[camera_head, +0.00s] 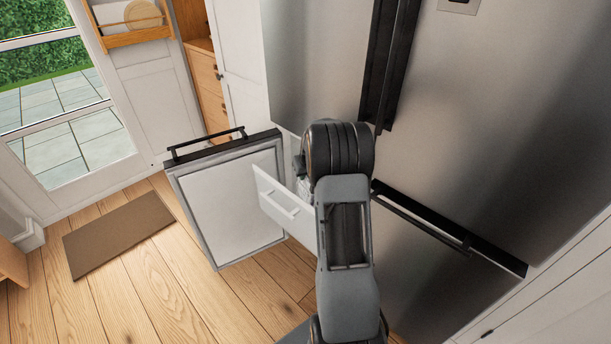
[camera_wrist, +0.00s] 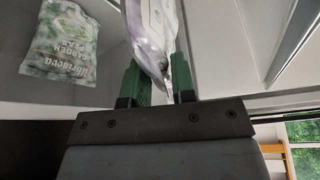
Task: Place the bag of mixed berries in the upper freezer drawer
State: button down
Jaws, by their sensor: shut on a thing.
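The bag of mixed berries (camera_wrist: 150,30), pale with purple and white print, is pinched between the green fingers of my gripper (camera_wrist: 161,82) in the wrist view. Only part of the bag shows; its far end runs out of the top of the picture. In the head view my arm hides the gripper and the bag. A white freezer drawer (camera_head: 284,202) is pulled out beside the open freezer door (camera_head: 228,205). Its inside is mostly hidden by my arm. In the wrist view pale drawer-like walls surround the bag; I cannot tell how deep it sits.
A green and white bag of garden peas (camera_wrist: 60,42) lies left of the held bag in the wrist view. The steel fridge (camera_head: 500,130) and its lower right door (camera_head: 430,275) are closed. A brown mat (camera_head: 118,233) lies on the wood floor, left of the open door.

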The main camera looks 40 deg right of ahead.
jog(key=shift+w, duration=0.25)
jog(key=shift+f, duration=0.55)
